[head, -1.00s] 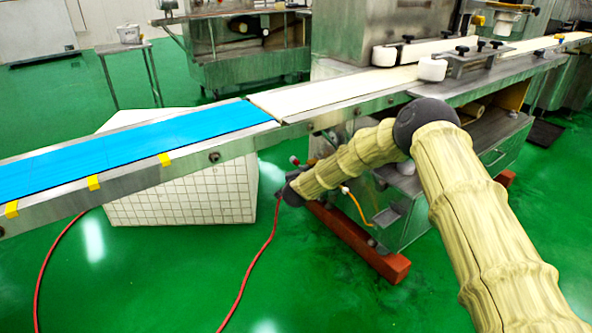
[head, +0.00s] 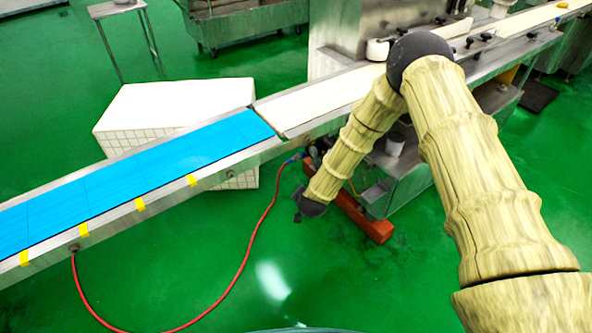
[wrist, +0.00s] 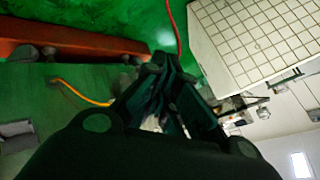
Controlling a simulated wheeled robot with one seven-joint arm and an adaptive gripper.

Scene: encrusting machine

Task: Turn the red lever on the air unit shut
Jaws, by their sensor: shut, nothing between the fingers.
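The air unit (head: 308,162) is a small dark cluster under the conveyor edge in the head view, with a blue fitting where the red hose (head: 262,215) joins it. I cannot clearly make out its red lever at this size. My gripper (head: 298,215) hangs low in front of the machine, below and slightly left of the air unit, apart from it in the picture. In the wrist view my gripper (wrist: 170,100) has its dark fingers closed together with nothing held. The fingers cover the middle of that view, so what lies behind them is hidden.
A conveyor with a blue belt (head: 140,165) crosses above. A white tiled block (head: 165,105) stands behind it. A red-brown beam (head: 372,225) lies under the machine, and an orange tube (wrist: 82,95) shows in the wrist view. Green floor in front is clear apart from the hose.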

